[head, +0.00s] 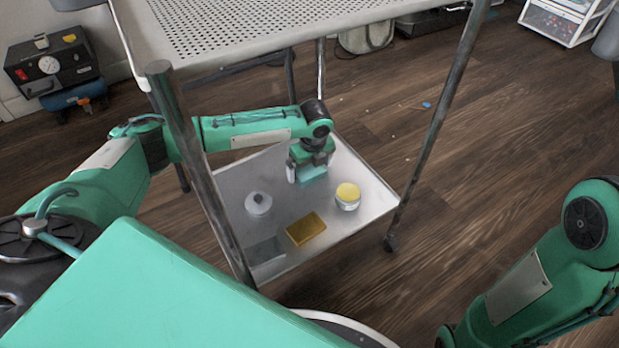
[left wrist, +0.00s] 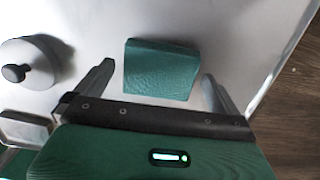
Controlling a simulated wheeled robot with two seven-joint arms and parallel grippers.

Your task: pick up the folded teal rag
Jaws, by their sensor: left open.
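The folded teal rag (left wrist: 161,70) lies on the lower metal shelf of the cart. In the head view the rag (head: 313,174) shows just below my left gripper (head: 308,168), partly covered by it. In the left wrist view my left gripper (left wrist: 158,88) is open, with one finger on each side of the rag. I cannot tell whether the fingers touch it. My right arm is at the lower right of the head view, and its gripper is out of frame.
On the shelf (head: 352,222) stand a jar with a yellow top (head: 347,196), a grey knobbed lid or pot (head: 258,203), an orange-brown block (head: 306,229) and a dark grey flat piece (head: 264,250). Cart legs (head: 440,125) and the perforated top (head: 250,35) surround my left arm.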

